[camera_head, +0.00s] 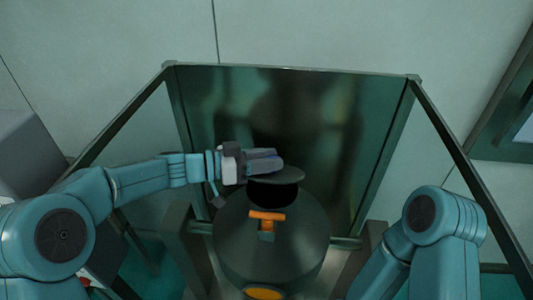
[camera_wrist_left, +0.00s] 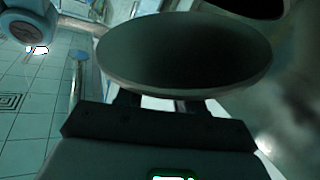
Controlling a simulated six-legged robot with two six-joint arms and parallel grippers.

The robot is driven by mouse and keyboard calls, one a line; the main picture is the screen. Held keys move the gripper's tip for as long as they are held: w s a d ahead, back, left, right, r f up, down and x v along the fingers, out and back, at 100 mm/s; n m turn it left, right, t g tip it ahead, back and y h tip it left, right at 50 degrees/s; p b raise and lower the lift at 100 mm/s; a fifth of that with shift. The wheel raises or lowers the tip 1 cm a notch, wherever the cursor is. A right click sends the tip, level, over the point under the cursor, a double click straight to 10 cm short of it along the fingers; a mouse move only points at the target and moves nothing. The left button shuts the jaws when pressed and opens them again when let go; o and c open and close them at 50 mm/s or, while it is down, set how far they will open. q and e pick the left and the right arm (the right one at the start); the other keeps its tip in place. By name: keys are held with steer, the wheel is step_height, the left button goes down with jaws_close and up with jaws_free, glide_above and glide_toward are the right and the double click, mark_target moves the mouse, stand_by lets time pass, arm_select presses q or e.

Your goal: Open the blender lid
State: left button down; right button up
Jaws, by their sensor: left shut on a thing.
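The round grey lid (camera_head: 290,175) is a flat disc over the dark top opening (camera_head: 272,194) of the dark green sieve body (camera_head: 235,232). It looks raised and tilted, with the opening showing below it. My left gripper (camera_head: 264,166) comes in from the left and is shut on the lid, near its left side. In the left wrist view the lid (camera_wrist_left: 185,60) fills the upper middle in front of the fingers (camera_wrist_left: 160,103). A dark opening (camera_wrist_left: 245,5) shows at that view's top right. My right gripper is out of view; only my right arm shows.
An orange handle (camera_head: 267,215) sits on the front of the body, and an orange round part (camera_head: 263,293) is lower down. A dark-framed glass panel (camera_head: 290,110) stands behind, with side frames left and right. A grey box (camera_head: 28,155) stands at the far left.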

arm_select(q)
steer(key=shift+w+r+n, duration=0.45)
steer(key=shift+w+n, duration=0.05)
steer(key=c, duration=0.7)
jaws_free()
steer(key=shift+c, duration=0.2)
steer(key=shift+f, duration=0.1)
steer(key=b+v, duration=0.1)
steer(key=v, duration=0.6)
steer(key=shift+a+r, duration=0.15)
steer(key=shift+r, duration=0.05)
steer(key=shift+a, duration=0.1)
